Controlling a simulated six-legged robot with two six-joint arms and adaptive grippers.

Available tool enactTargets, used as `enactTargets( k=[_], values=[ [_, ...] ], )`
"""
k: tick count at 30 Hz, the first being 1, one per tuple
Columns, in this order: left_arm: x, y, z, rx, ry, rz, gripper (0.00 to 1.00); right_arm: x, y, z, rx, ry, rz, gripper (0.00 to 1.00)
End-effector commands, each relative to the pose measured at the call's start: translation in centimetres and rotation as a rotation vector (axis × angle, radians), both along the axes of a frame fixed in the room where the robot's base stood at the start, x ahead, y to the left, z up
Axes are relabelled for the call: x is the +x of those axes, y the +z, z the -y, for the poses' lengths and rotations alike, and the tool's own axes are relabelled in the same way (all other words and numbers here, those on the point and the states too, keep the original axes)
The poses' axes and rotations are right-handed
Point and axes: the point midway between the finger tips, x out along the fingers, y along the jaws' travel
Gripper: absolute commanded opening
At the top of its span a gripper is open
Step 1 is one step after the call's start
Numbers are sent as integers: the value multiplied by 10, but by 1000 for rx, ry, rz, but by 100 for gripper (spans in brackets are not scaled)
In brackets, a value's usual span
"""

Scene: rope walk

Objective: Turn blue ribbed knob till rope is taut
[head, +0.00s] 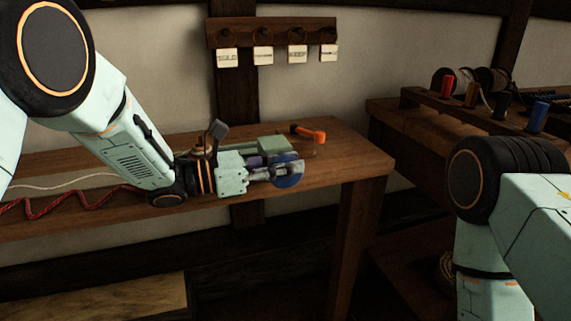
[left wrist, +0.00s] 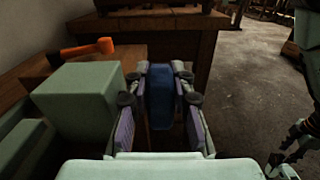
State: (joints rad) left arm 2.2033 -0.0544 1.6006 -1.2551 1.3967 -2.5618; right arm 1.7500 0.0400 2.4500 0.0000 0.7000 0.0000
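The blue ribbed knob (head: 288,181) is at the right end of a small fitting on the bench; in the left wrist view the blue knob (left wrist: 160,98) stands upright between my fingers. My left gripper (head: 280,170) has one finger on each side of it. In the left wrist view, the fingertips of my left gripper (left wrist: 160,78) lie close against the knob's two sides, with no clear gap. A red rope (head: 60,206) lies in loose waves at the left. A pale rope (head: 62,186) runs behind it. My right gripper is only partly visible at the left wrist view's right edge.
The bench (head: 345,168) carries a green block (head: 274,144) and an orange-handled tool (head: 310,134) beyond the knob. A peg rail (head: 272,35) with tags hangs on the wall. Another bench at the right holds coloured spools or pegs (head: 537,117).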

Motion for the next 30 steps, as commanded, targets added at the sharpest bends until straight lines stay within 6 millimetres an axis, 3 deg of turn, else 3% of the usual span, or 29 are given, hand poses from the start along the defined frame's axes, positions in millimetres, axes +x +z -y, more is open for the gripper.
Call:
enactTargets(
  k=[7,19,30],
  values=[
    [0,0,0,0,1,0,0,0,0,0,0,0,0,40],
    [1,2,1,49,1,-15,0,0,5,0,0,0,0,40],
    [2,3,5,293,0,-92,0,0,29,0,0,0,0,40]
  ],
)
